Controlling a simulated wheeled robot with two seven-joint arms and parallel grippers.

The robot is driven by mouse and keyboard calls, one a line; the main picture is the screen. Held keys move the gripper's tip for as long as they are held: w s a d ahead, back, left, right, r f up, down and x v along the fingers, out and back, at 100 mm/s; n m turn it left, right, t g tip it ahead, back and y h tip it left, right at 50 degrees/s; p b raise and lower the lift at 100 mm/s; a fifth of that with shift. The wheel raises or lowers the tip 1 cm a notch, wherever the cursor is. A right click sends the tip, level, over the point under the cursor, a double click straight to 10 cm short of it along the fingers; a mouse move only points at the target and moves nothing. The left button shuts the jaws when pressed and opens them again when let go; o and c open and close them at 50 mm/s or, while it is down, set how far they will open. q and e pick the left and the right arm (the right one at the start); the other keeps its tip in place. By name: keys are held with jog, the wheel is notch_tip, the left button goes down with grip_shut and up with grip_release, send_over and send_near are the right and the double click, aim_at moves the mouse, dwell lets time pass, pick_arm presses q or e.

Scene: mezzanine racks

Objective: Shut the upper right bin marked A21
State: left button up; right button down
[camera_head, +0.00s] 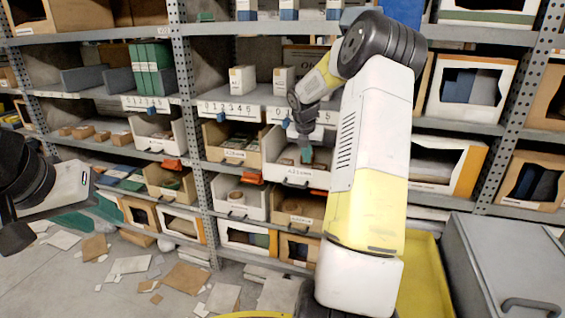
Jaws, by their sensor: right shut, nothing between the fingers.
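The upper right bin (288,172) of the middle block is white. Its label is too small to read surely. It sticks out further from the rack than the tan bin (232,154) to its left. My right gripper (306,158) points down at this white bin, its fingers shut and empty, over the bin's open top near the front wall. I cannot tell whether it touches the bin. My right arm hides the bin's right side. My left arm shows at the left edge, but its fingers are not in view.
Below are a white bin (257,204) and a tan bin (290,206). Grey perforated posts (190,100) frame the bay. A grey lidded box (505,265) and a yellow surface (428,270) stand at the lower right. Cardboard scraps (187,277) litter the floor.

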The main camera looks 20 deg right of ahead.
aim_at(309, 170)
jog(key=x, duration=0.3)
jog(key=w+d+x, duration=0.1)
jog(key=x, duration=0.6)
jog(key=shift+w+d+r, duration=0.1)
jog(key=shift+w+d, duration=0.15)
jog(key=shift+w, duration=0.15)
jog(key=shift+w+d, duration=0.45)
jog(key=shift+w, duration=0.15)
jog(key=shift+w+d, duration=0.65)
jog(key=shift+w, duration=0.25)
jog(key=shift+w+d, duration=0.7)
jog(key=shift+w, duration=0.2)
jog(key=shift+s+a, duration=0.1)
